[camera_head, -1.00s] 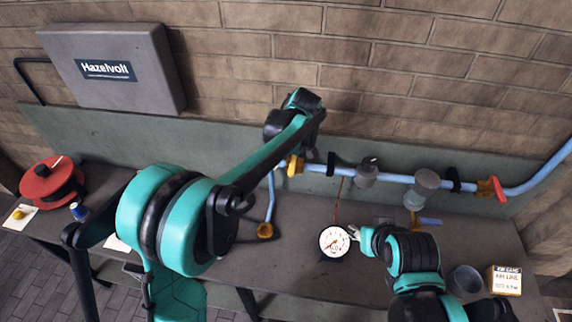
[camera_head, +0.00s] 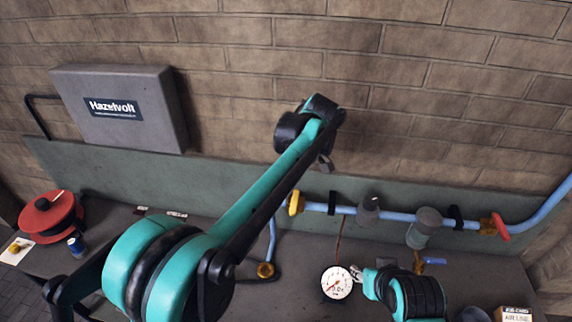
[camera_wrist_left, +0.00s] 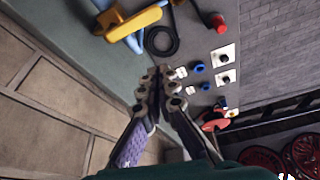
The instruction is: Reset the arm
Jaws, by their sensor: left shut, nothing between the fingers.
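My left arm reaches up from the lower left in the head view. Its gripper (camera_head: 325,164) is mostly hidden behind the wrist, above the blue pipe (camera_head: 345,210) and in front of the wall. In the left wrist view the gripper (camera_wrist_left: 160,78) has its fingers together with nothing between them. My right gripper (camera_head: 358,273) is low at the right, beside the rim of a round white pressure gauge (camera_head: 337,283). Its fingers are too small to tell whether they grip the gauge.
The pipe carries a yellow handle (camera_head: 296,203) and a red handle (camera_head: 501,226). A grey Hazelvolt box (camera_head: 120,135) is on the wall at left. A red reel (camera_head: 48,216) stands on the bench. Small white plates with knobs (camera_wrist_left: 223,55) show in the left wrist view.

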